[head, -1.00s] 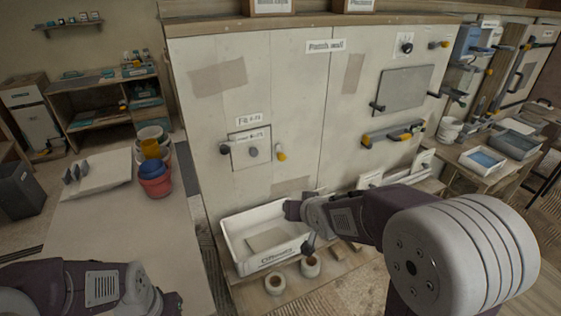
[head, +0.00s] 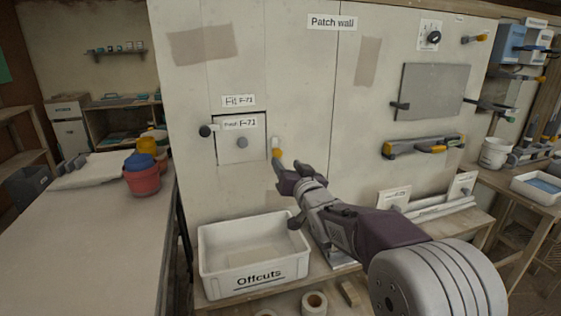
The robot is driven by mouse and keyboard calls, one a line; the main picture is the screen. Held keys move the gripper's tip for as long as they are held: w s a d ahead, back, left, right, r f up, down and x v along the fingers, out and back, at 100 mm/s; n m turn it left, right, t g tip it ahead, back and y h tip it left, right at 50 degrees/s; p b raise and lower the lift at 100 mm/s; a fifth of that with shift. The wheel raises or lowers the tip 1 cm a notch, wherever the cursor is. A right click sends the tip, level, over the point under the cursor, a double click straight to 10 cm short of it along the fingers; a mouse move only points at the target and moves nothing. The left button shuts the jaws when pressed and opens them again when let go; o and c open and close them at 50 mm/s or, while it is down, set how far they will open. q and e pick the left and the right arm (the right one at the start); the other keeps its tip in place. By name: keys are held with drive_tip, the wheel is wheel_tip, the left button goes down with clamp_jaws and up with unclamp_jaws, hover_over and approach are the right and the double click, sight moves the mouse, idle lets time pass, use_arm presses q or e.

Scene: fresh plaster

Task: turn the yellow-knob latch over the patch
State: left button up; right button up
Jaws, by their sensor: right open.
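The patch (head: 227,150), a pale square labelled F-71 with a round grey knob, sits in the wall under a "Fit F-71" label. The yellow-knob latch (head: 277,153) is just right of the patch. It stands about upright, beside the patch and not across it, yellow end low. My right gripper (head: 283,176) is open just below the yellow knob, with a finger close under it; I cannot tell whether they touch. A dark-knobbed latch (head: 206,130) is at the patch's left edge. My left gripper is out of view.
A white "Offcuts" bin (head: 254,278) stands below the patch. A bench (head: 90,240) with stacked buckets (head: 143,181) is at left. A grey board (head: 436,90) and a yellow-handled level (head: 424,147) are on the wall at right.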

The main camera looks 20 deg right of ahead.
sight(278, 154)
drive_tip(key=w, duration=0.6)
drive_tip(key=shift+w+a, duration=0.25)
drive_tip(key=shift+w, duration=0.15)
clamp_jaws()
